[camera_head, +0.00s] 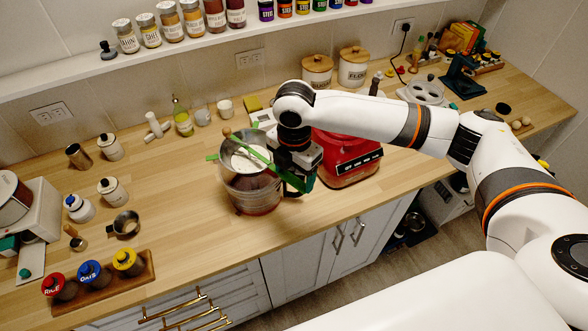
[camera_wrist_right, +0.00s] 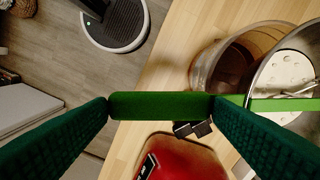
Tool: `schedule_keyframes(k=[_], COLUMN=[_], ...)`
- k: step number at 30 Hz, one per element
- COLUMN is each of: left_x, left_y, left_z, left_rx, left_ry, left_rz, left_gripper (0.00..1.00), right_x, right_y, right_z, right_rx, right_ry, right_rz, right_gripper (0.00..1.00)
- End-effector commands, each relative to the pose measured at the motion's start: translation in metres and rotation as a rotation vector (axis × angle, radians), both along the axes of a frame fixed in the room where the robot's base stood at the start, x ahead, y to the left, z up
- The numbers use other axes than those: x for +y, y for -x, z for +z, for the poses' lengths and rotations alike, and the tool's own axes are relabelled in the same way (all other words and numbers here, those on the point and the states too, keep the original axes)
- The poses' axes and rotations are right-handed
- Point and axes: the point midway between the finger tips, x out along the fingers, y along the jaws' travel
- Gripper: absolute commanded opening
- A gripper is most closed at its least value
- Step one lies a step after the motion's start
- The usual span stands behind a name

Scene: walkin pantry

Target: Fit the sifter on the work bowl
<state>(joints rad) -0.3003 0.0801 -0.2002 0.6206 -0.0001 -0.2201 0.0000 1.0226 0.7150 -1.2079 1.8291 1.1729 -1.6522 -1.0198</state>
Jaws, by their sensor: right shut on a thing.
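The sifter (camera_head: 231,146) is a round metal sieve with a pale inside and a green handle. It is over the work bowl (camera_head: 262,199), a clear bowl standing on the counter. My right gripper (camera_head: 297,178) is shut on the green handle. In the right wrist view the handle (camera_wrist_right: 160,106) lies across between both fingers. There the sifter (camera_wrist_right: 290,72) covers part of the work bowl (camera_wrist_right: 204,62) and is offset to the right of it. I cannot tell whether the sifter touches the bowl's rim. My left gripper is not in view.
A red appliance (camera_head: 350,172) stands right of the bowl, close to my right gripper. Canisters (camera_head: 353,67), cups and jars line the back wall.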

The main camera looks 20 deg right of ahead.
Motion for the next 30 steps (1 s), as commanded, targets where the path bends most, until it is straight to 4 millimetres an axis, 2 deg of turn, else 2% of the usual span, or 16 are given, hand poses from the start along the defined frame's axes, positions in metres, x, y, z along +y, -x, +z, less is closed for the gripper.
schedule_keyframes(k=[30], left_x=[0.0], left_y=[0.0], left_z=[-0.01], left_rx=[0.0], left_ry=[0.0], left_rz=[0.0], left_gripper=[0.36], right_x=[0.001], right_y=[0.0], right_z=[-0.024], right_rx=[-0.002], right_ry=[-0.002], right_rz=[0.001], right_gripper=[0.21])
